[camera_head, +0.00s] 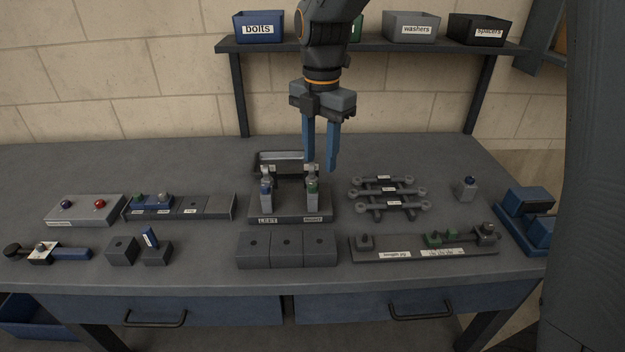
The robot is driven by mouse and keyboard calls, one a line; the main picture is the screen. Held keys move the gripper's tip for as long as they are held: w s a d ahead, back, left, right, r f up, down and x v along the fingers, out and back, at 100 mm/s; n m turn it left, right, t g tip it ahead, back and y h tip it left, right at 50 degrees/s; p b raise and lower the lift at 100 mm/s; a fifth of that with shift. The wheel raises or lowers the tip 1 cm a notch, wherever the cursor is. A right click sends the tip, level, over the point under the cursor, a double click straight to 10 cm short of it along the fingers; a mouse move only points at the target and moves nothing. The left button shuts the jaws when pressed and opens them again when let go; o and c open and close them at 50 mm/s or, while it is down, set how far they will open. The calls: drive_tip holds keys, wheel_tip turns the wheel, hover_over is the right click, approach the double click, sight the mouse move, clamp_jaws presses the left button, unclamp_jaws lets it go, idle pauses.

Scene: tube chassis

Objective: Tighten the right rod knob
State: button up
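A dark fixture base (290,215) stands near the middle of the bench, with a label reading LEFT at its front left and a second label at its front right that is too small to read surely. Two upright grey posts rise from it. The left one bears a blue part (265,188); the right one bears a green part, the right rod knob as it seems (312,187). My gripper (319,165) points down with two blue fingers, apart and with nothing seen between them. Its tips are just above and slightly right of the right post's top. Whether they touch it I cannot tell.
Grey blocks (287,250) stand in front of the fixture. A rack of grey links (389,192) stands close on the right, and a long jig plate (420,248) lies in front of it. A shelf (370,45) with bins is behind. Bare bench lies at the far left.

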sight(313, 184)
drive_tip(key=shift+w+a+r+n, duration=0.15)
drive_tip(key=shift+w+a+n, duration=0.15)
drive_tip(key=shift+n, duration=0.25)
drive_tip(key=shift+w+a+r+n, duration=0.1)
drive_tip(key=shift+w+a+n, duration=0.05)
drive_tip(key=shift+a+n, duration=0.35)
drive_tip(key=shift+f+n, duration=0.1)
drive_tip(key=shift+n, duration=0.15)
wheel_tip(313, 184, down, 8)
drive_tip(key=shift+r+p, duration=0.25)
drive_tip(key=shift+p, duration=0.5)
clamp_jaws()
